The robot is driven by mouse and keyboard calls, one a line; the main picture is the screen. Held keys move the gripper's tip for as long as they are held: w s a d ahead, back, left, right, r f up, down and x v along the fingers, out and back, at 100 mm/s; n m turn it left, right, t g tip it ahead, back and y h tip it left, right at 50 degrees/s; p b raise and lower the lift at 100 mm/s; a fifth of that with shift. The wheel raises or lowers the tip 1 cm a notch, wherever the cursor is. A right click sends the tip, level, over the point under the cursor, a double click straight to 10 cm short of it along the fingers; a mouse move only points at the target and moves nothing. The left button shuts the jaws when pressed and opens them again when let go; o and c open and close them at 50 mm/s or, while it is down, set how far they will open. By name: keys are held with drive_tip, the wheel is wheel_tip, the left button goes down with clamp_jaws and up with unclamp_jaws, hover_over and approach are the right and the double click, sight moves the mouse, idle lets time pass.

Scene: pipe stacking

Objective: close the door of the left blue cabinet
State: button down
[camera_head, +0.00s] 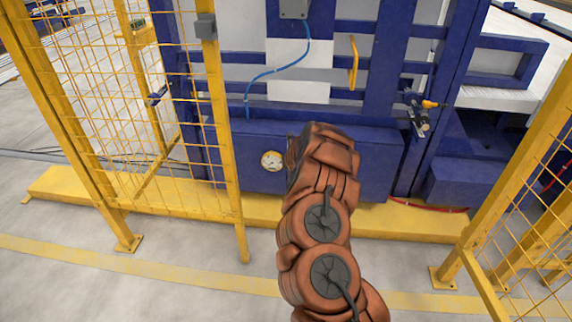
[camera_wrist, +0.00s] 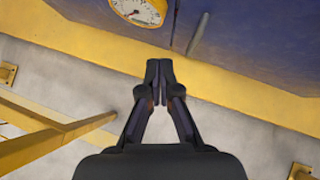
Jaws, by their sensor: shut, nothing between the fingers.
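A low blue cabinet front (camera_head: 375,165) stands ahead of my arm in the head view, with a round white gauge (camera_head: 271,161) on its left part. My arm covers the middle of this front. In the wrist view the gauge (camera_wrist: 138,10) shows at the top, with a dark vertical seam and a thin bar on the blue surface (camera_wrist: 250,40) to its right. My gripper (camera_wrist: 159,68) is shut and empty; its fingertips appear below the gauge, over the yellow strip. My arm hides it in the head view. I cannot tell how far the door stands open.
Yellow mesh fence panels stand at left (camera_head: 165,110) and right (camera_head: 535,200). A yellow base beam (camera_head: 120,200) runs along the floor under the cabinet. A blue hose (camera_head: 275,70) and a yellow handle (camera_head: 353,62) are above. The grey floor between the fences is clear.

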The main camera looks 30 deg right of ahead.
drive_tip(key=s+a+r, duration=0.3)
drive_tip(key=r, duration=0.1)
drive_tip(key=shift+s+r, duration=0.4)
drive_tip(key=shift+s+d, duration=0.1)
drive_tip(key=shift+d, duration=0.05)
